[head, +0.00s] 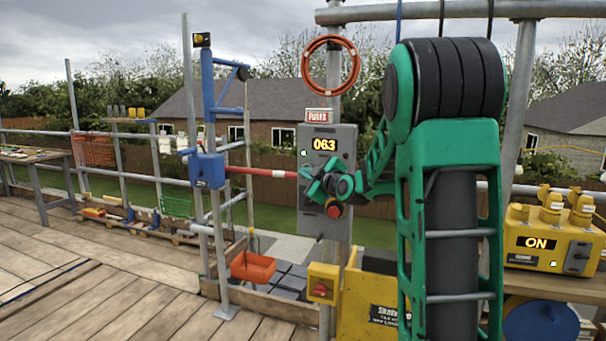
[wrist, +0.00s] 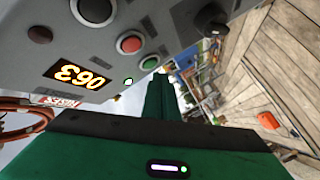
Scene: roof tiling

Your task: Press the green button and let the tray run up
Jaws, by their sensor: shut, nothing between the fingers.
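A grey control panel (head: 344,142) is fixed to a post, and its display (head: 324,144) reads 063. In the wrist view, the panel (wrist: 165,18) carries a red button (wrist: 130,43) and a green button (wrist: 150,62). My gripper (wrist: 157,82) is shut and empty, its green fingers pointing along the panel, with the tips close to the green button. I cannot tell whether they touch it. In the head view my gripper (head: 310,175) is in front of the panel and hides the green button. An orange tray (head: 253,267) is low beside the blue hoist post.
A red-and-white bar (head: 265,172) reaches from the blue box (head: 207,170) towards the panel. A yellow box (head: 548,245) showing ON stands at the right. An orange hose coil (head: 331,42) hangs above the panel. The wooden deck (head: 110,300) is clear at front left.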

